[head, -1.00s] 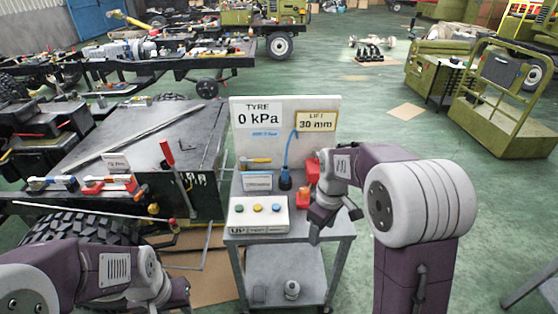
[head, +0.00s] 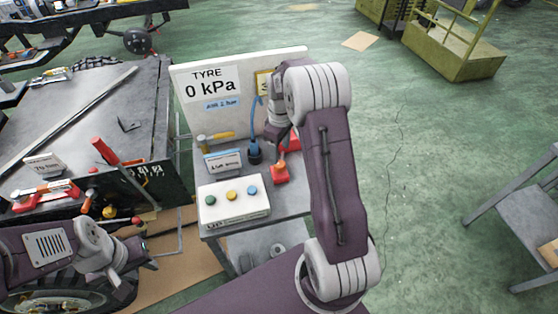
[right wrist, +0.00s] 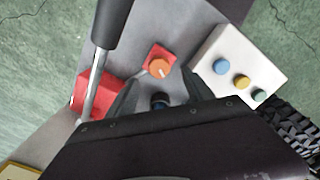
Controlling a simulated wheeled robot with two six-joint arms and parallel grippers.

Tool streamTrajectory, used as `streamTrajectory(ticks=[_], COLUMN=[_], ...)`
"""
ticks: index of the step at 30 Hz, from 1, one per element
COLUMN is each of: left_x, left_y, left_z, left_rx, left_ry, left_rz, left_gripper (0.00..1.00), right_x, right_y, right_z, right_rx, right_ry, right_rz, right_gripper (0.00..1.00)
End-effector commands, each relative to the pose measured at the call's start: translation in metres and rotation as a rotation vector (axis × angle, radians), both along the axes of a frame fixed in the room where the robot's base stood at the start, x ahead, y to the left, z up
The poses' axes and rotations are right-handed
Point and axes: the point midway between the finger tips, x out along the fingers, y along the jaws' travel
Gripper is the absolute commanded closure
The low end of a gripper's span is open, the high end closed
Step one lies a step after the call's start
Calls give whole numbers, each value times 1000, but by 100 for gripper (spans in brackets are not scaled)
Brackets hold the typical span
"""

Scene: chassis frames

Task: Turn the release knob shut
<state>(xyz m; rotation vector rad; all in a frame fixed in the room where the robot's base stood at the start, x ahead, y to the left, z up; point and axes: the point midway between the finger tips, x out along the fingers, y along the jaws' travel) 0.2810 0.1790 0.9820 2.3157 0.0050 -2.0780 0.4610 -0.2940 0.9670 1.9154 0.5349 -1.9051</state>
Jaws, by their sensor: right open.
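The release knob (head: 280,170) is orange on a red square base, on the grey cart top in front of the white board. In the right wrist view the knob (right wrist: 160,68) shows a pale pointer mark and lies just beyond my fingertips. My right gripper (head: 283,143) is above and behind the knob in the head view. In the right wrist view its two dark fingers (right wrist: 163,88) are apart, with no contact seen. My left gripper (head: 148,258) is at the lower left, away from the knob; its fingers are unclear.
A white box with coloured buttons (head: 234,203) stands beside the knob. A blue hose plug (head: 254,153) is close by. A red block (right wrist: 86,92) and a black-handled lever (right wrist: 112,25) are near my right gripper. The board (head: 213,88) reads 0 kPa. Open floor lies right.

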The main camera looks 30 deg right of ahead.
Motion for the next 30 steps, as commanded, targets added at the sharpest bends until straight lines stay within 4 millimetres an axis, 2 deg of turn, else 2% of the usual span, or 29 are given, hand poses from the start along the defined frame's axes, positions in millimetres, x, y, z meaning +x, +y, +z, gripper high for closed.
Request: streamTrajectory(ticks=[3,9,13,20,26,27,30], left_x=[0,0,0,0,0,0,0], left_y=[0,0,0,0,0,0,0], left_z=[1,3,3,3,3,3,3], left_rx=[0,0,0,0,0,0,0], left_ry=[0,0,0,0,0,0,0], left_rz=[0,0,0,0,0,0,0], left_gripper=[64,64,64,64,64,64,64], right_x=[-1,-1,0,0,0,0,0], right_y=[1,1,0,0,0,0,0], right_z=[-27,-60,-68,-69,-69,-69,-69], right_rx=[2,1,0,0,0,0,-1], right_ry=[6,4,1,1,1,1,1], right_rz=[0,0,1,1,1,1,-2], right_gripper=[40,40,40,40,95,100,100])
